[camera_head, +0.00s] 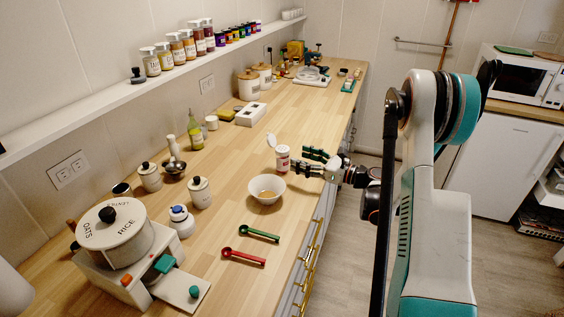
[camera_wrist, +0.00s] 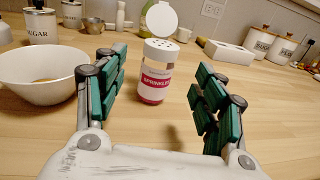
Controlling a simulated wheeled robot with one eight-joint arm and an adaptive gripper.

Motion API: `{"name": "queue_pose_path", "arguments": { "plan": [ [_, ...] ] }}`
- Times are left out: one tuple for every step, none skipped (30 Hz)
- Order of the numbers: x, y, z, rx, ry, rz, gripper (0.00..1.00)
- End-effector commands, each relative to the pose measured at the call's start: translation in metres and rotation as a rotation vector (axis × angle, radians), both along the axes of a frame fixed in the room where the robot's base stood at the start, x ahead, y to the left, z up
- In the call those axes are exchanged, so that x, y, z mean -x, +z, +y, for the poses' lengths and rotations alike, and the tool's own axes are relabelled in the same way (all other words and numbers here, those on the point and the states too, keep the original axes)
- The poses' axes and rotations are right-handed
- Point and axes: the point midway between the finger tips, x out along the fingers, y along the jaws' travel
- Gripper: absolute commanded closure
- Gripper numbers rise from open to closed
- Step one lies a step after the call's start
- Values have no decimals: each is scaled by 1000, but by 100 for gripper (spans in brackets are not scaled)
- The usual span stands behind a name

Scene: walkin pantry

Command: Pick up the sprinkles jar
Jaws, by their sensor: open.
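The sprinkles jar (camera_wrist: 156,82) is a small clear jar with a white and pink label. Its round white lid stands flipped open above the shaker top. It stands upright on the wooden counter, and it also shows in the head view (camera_head: 282,158) beyond the white bowl. My gripper (camera_wrist: 166,88) is open, with its green-padded fingers on either side of the line to the jar. The jar shows between the fingers, nearer the left one, with no contact visible. In the head view my gripper (camera_head: 309,162) reaches in from the right, just beside the jar.
A white bowl (camera_head: 267,189) with something yellowish inside stands close to the jar. Green (camera_head: 259,234) and red (camera_head: 243,257) measuring spoons lie nearer the front. A white rectangular holder (camera_head: 250,115) stands farther back.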

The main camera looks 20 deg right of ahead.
Motion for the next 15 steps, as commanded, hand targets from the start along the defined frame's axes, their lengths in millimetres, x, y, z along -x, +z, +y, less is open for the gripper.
{"name": "queue_pose_path", "arguments": {
  "plan": [
    [-7,-1,6,0,2,0,36],
    [-11,-1,9,0,2,0,36],
    [-15,-1,12,-1,2,1,36],
    [-18,-1,13,-1,1,0,36],
    [-20,-1,15,-1,1,0,36],
    [-22,0,16,-1,0,0,36],
    [-24,0,17,-1,0,0,36],
    [-25,0,18,-1,-1,0,36],
    [-26,0,18,-1,-1,0,36],
    [-27,0,19,-1,-1,0,36],
    [-28,0,20,-1,0,0,36],
    [-30,0,22,-1,0,0,36],
    [-32,0,23,-1,0,0,36],
    [-34,-1,25,-1,1,0,36],
    [-38,-1,29,-2,1,0,36]
  ]
}}
